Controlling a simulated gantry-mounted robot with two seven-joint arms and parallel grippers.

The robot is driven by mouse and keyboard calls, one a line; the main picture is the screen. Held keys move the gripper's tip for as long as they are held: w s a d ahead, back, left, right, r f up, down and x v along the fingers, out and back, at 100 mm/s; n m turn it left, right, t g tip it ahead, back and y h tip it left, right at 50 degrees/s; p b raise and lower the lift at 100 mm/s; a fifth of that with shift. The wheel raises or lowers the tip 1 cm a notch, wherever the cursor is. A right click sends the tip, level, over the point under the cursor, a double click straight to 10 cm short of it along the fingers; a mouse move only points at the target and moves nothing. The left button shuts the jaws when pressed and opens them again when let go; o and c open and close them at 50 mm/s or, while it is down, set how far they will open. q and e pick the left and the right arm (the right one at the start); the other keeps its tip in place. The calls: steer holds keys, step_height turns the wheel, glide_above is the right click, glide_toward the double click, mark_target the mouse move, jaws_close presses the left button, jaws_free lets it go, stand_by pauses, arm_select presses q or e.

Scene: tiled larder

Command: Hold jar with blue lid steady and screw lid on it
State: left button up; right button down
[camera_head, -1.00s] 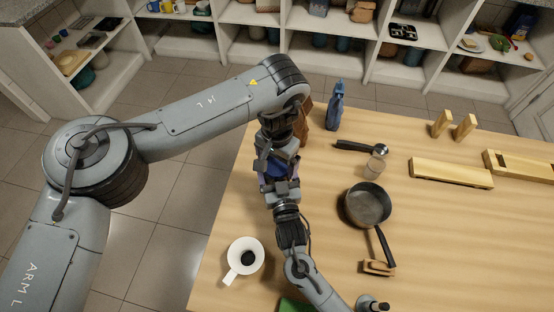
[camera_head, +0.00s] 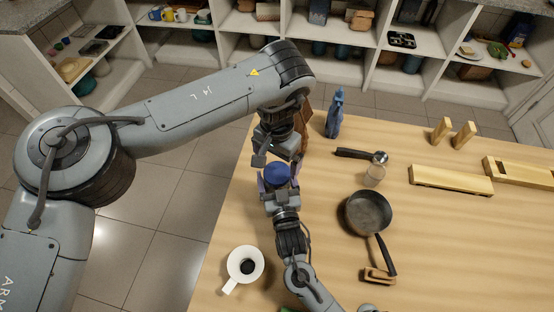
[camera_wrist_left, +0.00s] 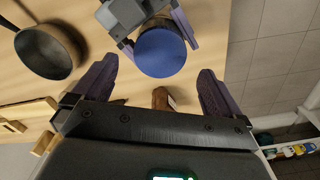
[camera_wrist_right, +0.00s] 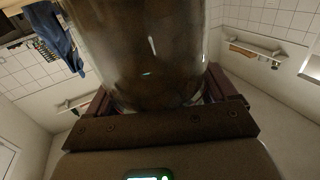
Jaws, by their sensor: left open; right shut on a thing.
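The jar's blue lid (camera_head: 277,175) shows in the head view, on top of the jar between my right gripper's fingers. In the left wrist view the lid (camera_wrist_left: 160,52) is seen from above, apart from my left fingers. My right gripper (camera_head: 276,188) is shut on the jar, whose glass body (camera_wrist_right: 145,50) fills the upper right wrist view. My left gripper (camera_head: 272,155) is open and empty, just beyond the lid in the head view; its spread fingers (camera_wrist_left: 158,85) show in the left wrist view. How tightly the lid sits is not visible.
A white mug (camera_head: 245,265) stands near the left table edge. A frying pan (camera_head: 368,212), a small glass shaker (camera_head: 374,175) and a blue bottle (camera_head: 335,113) stand to the right and behind. Wooden pieces (camera_head: 450,179) lie farther right.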

arm_select(q)
steer(key=shift+r, duration=0.15)
step_height(320, 180, up, 12)
stand_by(0.7)
arm_select(e)
jaws_free()
arm_select(q)
steer(key=shift+r+p, duration=0.85)
steer(key=shift+p, duration=0.15)
arm_select(e)
steer(key=v, duration=1)
steer(key=shift+s, duration=0.4)
